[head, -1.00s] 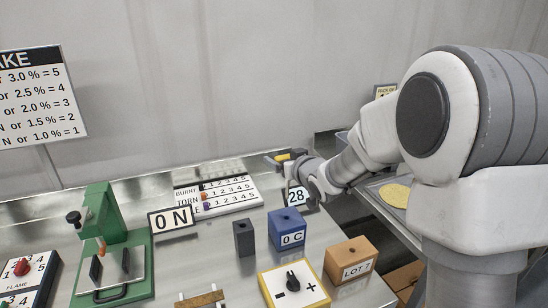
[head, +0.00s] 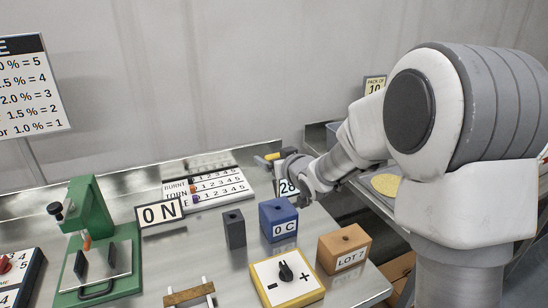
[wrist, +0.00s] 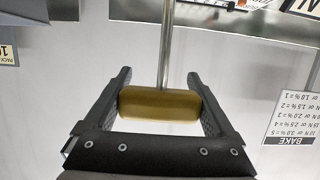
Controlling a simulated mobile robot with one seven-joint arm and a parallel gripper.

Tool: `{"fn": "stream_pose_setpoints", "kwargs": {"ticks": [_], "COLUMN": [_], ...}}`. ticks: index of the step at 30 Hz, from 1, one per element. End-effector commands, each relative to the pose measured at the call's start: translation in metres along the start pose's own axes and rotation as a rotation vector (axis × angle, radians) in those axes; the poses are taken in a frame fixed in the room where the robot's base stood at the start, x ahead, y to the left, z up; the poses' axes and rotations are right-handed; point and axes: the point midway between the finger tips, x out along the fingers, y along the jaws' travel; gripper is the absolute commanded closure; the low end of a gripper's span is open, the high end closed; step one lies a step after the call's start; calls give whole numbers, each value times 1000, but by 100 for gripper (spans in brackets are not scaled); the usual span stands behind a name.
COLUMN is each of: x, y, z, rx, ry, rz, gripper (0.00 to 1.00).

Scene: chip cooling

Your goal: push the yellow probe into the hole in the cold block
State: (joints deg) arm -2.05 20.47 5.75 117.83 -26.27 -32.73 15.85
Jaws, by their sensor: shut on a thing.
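The cold block is the blue block (head: 279,222) marked "0 C", on the metal bench in the head view. A dark hole shows in its top. My gripper (head: 281,158) is raised behind it, near the wall. It is shut on the yellow probe (head: 267,158), which shows only in part there. In the wrist view my gripper (wrist: 160,107) clamps the probe's yellow handle (wrist: 158,106) crosswise between both fingers. A thin metal rod runs from the handle to the top edge of that view. The rod's tip is out of view, and the probe is apart from the block.
A dark block (head: 235,232) stands left of the cold block, and an orange "LOT 7" block (head: 344,248) right. A yellow-edged dial box (head: 287,282) lies in front. A "28" display (head: 287,188) is partly behind my gripper. A green press (head: 92,215) stands left.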

Motion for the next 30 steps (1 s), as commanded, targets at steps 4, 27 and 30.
{"fn": "stream_pose_setpoints", "kwargs": {"ticks": [4,27,30], "x": [6,8,8], "y": [0,0,0], "z": [18,24,24], "rx": [0,0,0], "ry": [0,1,1], "rz": [0,0,0], "gripper": [66,66,66]}}
